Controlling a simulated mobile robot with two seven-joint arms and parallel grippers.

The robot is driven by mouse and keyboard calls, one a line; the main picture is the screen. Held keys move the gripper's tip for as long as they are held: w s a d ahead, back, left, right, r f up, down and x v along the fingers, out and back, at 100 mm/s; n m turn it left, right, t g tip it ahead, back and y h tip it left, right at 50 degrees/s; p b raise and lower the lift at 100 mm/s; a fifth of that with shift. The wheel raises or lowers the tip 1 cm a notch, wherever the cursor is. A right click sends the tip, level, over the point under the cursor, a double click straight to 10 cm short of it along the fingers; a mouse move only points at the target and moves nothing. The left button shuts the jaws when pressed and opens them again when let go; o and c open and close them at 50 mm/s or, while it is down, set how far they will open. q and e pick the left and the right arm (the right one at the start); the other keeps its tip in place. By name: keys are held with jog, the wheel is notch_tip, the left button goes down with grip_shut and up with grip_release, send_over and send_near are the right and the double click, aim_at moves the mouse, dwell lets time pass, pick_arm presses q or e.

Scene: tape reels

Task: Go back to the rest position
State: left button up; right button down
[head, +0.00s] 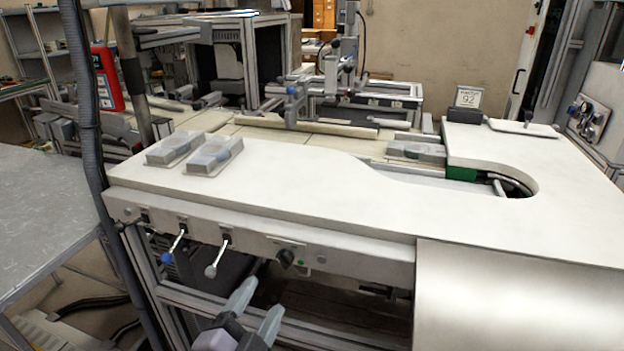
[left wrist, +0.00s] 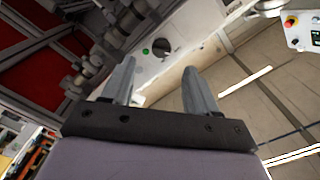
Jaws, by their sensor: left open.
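My left gripper (head: 256,308) is low in the head view, in front of the white workbench (head: 300,180) and below its top edge. Its two grey fingers stand apart with nothing between them. The left wrist view shows the same open fingers (left wrist: 158,85), with the bench's front panel and its dark knob beyond them. My right gripper is in neither view.
Levers (head: 218,258) and a dark knob (head: 285,258) stick out of the bench front near my left gripper. A grey table (head: 40,215) stands at the left. Floor shows between table and bench.

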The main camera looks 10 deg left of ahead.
pick_arm(q)
jog(key=s+a+f+n+g+p, duration=0.2)
jog(key=s+a+f+n+g, duration=0.1)
jog(key=f, duration=0.5)
jog(key=s+a+f+n+g+y+p, duration=0.1)
jog(key=s+a+f+n+g+p, duration=0.2)
jog(key=s+f+n, duration=0.4)
jog(key=s+a+f+g, duration=0.1)
jog(key=s+a+f, duration=0.1)
jog(key=s, duration=0.1)
jog(key=shift+s+p, duration=0.15)
jog(key=shift+p, duration=0.2)
jog(key=shift+r, duration=0.1)
